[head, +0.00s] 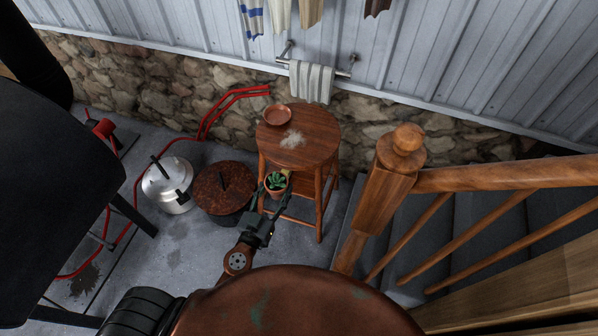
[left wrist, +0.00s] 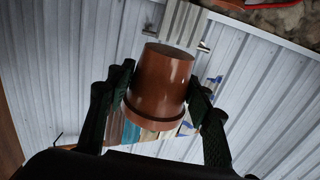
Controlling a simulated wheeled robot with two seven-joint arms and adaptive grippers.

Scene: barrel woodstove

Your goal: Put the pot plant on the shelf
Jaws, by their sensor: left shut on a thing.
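The pot plant (head: 277,183), a small green succulent in a terracotta pot, is in front of the wooden stool (head: 318,140). A lower wooden shelf (head: 303,181) shows partly between the stool's legs, behind the plant. My left gripper (head: 271,201) is shut on the pot. In the left wrist view the brown pot (left wrist: 162,82) sits between the two dark fingers (left wrist: 160,95), and the plant's leaves are hidden. I cannot tell whether the pot touches the stool. My right gripper is not in view.
A terracotta saucer (head: 278,117) and a pale spill (head: 292,138) are on the stool top. A rusty lidded pot (head: 223,190) and a silver pot (head: 168,187) stand left of the stool. A wooden newel post (head: 385,190) and stair railing stand to its right.

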